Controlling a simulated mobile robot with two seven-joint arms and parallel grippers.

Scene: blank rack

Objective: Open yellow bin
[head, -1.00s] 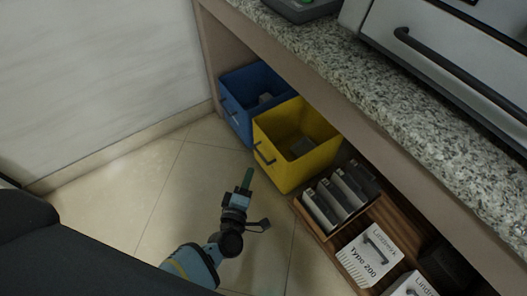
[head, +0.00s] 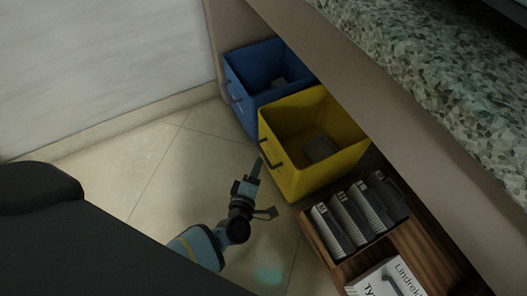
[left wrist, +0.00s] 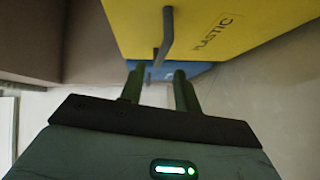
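The yellow bin (head: 290,177) stands on the low shelf under the counter, its open top facing up and a grey block inside. Its dark handle (head: 270,155) is on the front face. My left gripper (head: 254,168) is just in front of this handle, fingertips close to it. In the left wrist view the yellow bin (left wrist: 250,22) reads "PLASTIC" and its handle (left wrist: 168,35) lines up with the gap between the two green fingers (left wrist: 159,88). The fingers are apart, with nothing clearly gripped. Whether they touch the handle is unclear. My right gripper is out of view.
A blue bin (head: 240,104) stands beside the yellow one, against the shelf's side panel. On the other side are a wooden tray (head: 336,256) of grey boxed items and a white box (head: 385,281). The granite counter (head: 430,70) overhangs. The tiled floor (head: 165,160) in front is clear.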

